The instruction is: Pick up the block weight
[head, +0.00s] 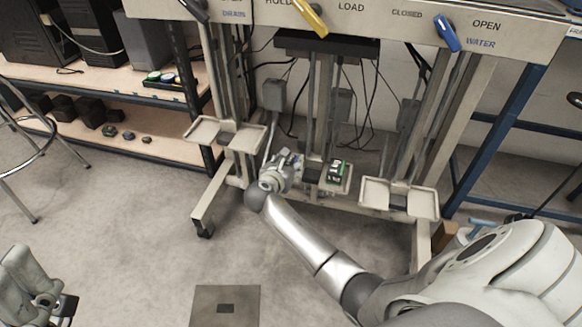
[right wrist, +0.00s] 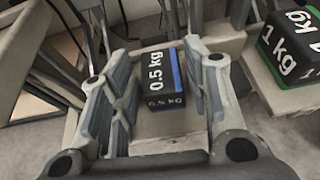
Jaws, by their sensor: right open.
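A black block weight (right wrist: 168,78) marked 0.5 kg, with a blue edge, sits on a pale tray in the right wrist view. My right gripper (head: 288,160) is open. In the right wrist view its two fingers stand on either side of this block, with visible gaps. In the head view the gripper hides this block. A second black block (right wrist: 289,47), marked 1 kg with green edges, sits to the right; it also shows in the head view (head: 337,171). My left gripper (head: 38,282) is at the lower left, away from the blocks; its opening is unclear.
Empty trays stand to the left (head: 205,130) and right (head: 375,193) on the lever frame. The panel above has a yellow lever (head: 311,18) and a blue lever (head: 447,34). A shelf (head: 150,148) with dark weights is at the left. Floor in front is mostly clear.

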